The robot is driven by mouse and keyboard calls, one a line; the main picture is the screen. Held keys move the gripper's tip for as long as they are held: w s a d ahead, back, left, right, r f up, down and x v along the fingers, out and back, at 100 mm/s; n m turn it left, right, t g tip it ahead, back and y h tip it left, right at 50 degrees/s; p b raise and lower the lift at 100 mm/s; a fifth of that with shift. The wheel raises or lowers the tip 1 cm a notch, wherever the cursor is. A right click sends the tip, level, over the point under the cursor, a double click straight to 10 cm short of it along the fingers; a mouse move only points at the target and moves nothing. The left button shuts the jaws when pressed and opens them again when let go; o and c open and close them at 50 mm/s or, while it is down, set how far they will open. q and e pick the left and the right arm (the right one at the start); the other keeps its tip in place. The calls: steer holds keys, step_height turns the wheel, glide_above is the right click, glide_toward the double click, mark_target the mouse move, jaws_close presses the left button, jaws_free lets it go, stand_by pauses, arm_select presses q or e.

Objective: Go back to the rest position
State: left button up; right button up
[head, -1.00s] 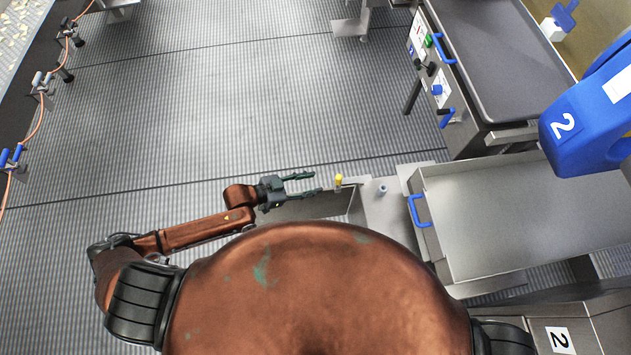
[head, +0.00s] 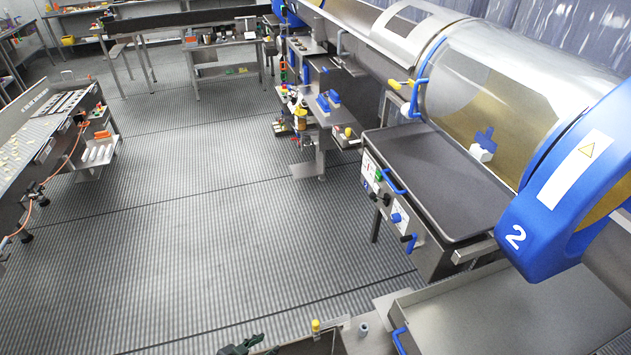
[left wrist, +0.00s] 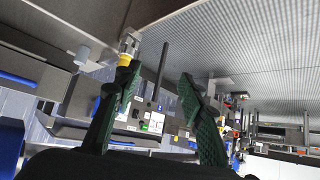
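My left gripper (head: 241,347) shows at the bottom edge of the head view, only its dark green fingers in sight. In the left wrist view its two green fingers (left wrist: 157,105) are spread apart with nothing between them. The gripper is left of a small yellow knob (head: 316,325), apart from it in the head view. My right gripper is in neither view.
A blue-collared drum marked 2 (head: 540,235) stands at the right, with a dark-topped machine (head: 430,180) beside it. A steel tray (head: 500,310) is at the bottom right. A conveyor (head: 50,130) lines the left. The middle floor (head: 200,220) is clear.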

arm_select(q)
steer(key=s+a+f+n+g+y, duration=0.1)
steer(key=s+a+n+g+y, duration=0.5)
steer(key=s+a, duration=1.3)
step_height(320, 180, down, 27)
steer(key=s+f+g, duration=0.1)
steer(key=s+f, duration=1.9)
steer(key=shift+s+d+f, duration=0.15)
steer(key=shift+s+d, duration=0.15)
steer(key=shift+s, duration=0.05)
